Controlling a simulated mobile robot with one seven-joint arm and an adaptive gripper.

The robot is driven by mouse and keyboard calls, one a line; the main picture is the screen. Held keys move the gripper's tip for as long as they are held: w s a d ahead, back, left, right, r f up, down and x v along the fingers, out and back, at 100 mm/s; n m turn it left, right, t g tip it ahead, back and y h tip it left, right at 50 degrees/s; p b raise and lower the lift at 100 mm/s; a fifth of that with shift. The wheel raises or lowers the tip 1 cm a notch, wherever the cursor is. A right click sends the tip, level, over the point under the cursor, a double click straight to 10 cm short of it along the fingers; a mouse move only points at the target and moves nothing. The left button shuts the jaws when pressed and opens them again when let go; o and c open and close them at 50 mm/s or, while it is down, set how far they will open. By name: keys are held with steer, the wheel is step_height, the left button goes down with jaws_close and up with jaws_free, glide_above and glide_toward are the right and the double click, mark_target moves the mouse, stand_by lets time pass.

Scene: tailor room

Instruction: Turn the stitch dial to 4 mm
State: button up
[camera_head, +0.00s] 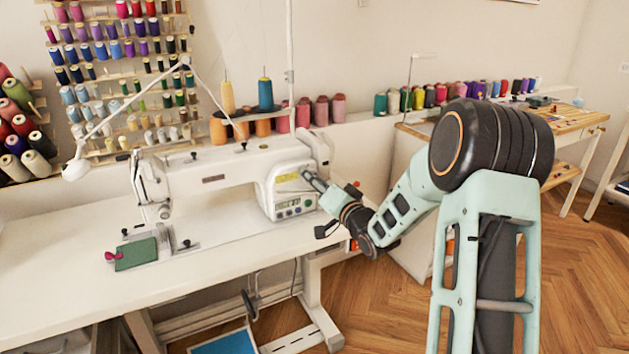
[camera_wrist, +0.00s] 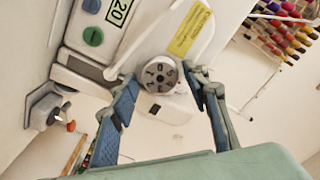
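The white sewing machine (camera_head: 225,172) stands on its table, with its control panel facing me. In the wrist view, the grey round stitch dial (camera_wrist: 158,76) sits on the machine's end, with dark numerals on its face. I cannot read its setting reliably. My gripper (camera_wrist: 160,80) is open, with one blue-padded finger on each side of the dial. Small gaps seem to show between pads and dial, but I cannot tell the depth. In the head view, my gripper (camera_head: 316,181) is at the machine's right end and the dial cannot be made out.
A yellow label (camera_wrist: 191,30) and a display (camera_wrist: 119,12) with green and blue buttons are close to the dial. Green cloth (camera_head: 136,254) lies by the needle. Thread cones (camera_head: 320,111) line the ledge behind. The white tabletop (camera_head: 60,290) is mostly clear at the front left.

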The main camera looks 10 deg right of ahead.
steer(key=shift+o, duration=0.4)
steer(key=v, duration=1.2)
steer(key=shift+r, duration=0.15)
